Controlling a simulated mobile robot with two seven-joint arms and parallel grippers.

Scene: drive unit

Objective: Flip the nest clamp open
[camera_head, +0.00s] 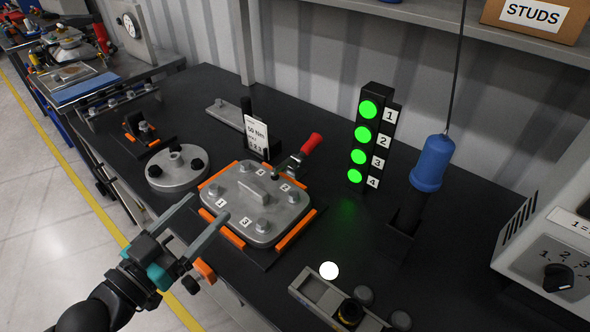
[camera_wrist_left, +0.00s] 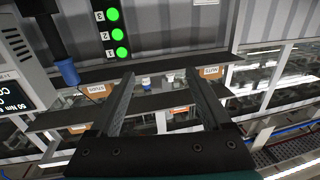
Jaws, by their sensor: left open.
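The nest clamp (camera_head: 309,147) has a red handle and stands at the back edge of the nest, right of the torque card. The handle tilts up to the right, and its arm runs down toward the cover plate. The grey cover plate (camera_head: 240,206) with numbered bolts sits in the nest between orange guides (camera_head: 295,228). My left gripper (camera_head: 207,216) is open and empty, at the front left of the plate and apart from the clamp. In the left wrist view its two fingers (camera_wrist_left: 165,85) are spread with nothing between them. My right gripper is not in view.
A light tower (camera_head: 365,140) shows several green lamps behind the nest. A blue tool (camera_head: 433,162) hangs on a cable at the right. A round flange (camera_head: 177,168) lies left of the plate. A grey tray (camera_head: 322,293) stands front right. Bench between clamp and tower is clear.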

